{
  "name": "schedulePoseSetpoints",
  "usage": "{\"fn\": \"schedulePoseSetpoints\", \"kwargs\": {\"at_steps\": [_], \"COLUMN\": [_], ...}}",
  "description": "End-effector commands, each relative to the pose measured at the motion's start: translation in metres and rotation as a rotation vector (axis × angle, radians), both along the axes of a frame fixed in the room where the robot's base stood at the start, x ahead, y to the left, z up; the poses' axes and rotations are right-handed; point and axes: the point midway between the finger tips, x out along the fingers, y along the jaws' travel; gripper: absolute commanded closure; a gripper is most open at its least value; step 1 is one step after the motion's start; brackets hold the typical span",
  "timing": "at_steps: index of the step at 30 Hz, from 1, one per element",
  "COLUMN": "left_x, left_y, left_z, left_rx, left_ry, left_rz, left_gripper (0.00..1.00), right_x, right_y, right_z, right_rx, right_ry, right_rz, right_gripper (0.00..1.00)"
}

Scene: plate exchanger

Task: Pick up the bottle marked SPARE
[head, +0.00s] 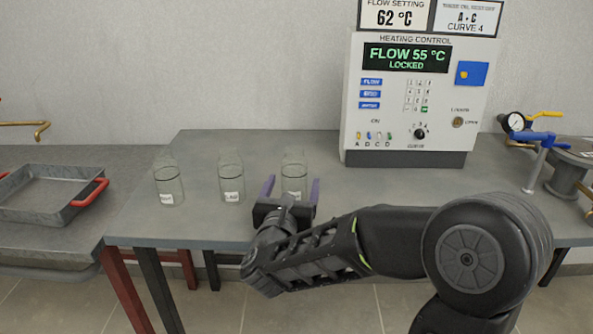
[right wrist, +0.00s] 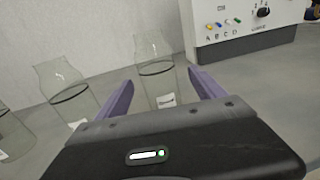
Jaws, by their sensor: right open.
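Three clear glass bottles with small white labels stand upright in a row on the grey table (head: 335,215): a left one (head: 169,186), a middle one (head: 231,184) and a right one (head: 294,168). The label writing is too small for me to read surely, so I cannot tell which is marked SPARE. My right gripper (head: 292,186) is open, its purple fingers pointing at the right bottle. In the right wrist view this bottle (right wrist: 155,68) stands between or just beyond the fingertips; contact does not show. My left gripper is not in view.
A heating control box (head: 405,100) stands at the back, right of the bottles. A metal tray (head: 45,192) with red handles lies at the left. A gauge (head: 516,122) and valve fittings (head: 545,150) stand at the right.

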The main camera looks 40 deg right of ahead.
Motion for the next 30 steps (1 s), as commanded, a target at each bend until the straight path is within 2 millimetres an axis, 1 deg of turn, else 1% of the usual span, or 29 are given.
{"fn": "schedulePoseSetpoints", "kwargs": {"at_steps": [8, 16, 26, 30], "left_x": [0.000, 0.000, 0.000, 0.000], "left_y": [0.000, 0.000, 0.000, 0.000], "left_z": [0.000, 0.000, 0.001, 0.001], "left_rx": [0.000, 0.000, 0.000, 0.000], "left_ry": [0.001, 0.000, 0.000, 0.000], "left_rz": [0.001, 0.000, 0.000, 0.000], "left_gripper": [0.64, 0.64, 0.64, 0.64], "right_x": [0.001, 0.018, 0.020, 0.029], "right_y": [-0.001, -0.017, -0.019, -0.027], "right_z": [0.000, -0.001, -0.001, -0.003], "right_rx": [-0.001, -0.001, -0.001, -0.001], "right_ry": [0.001, 0.001, 0.001, 0.003], "right_rz": [0.000, 0.000, 0.000, -0.001], "right_gripper": [0.21, 0.21, 0.21, 0.21]}}
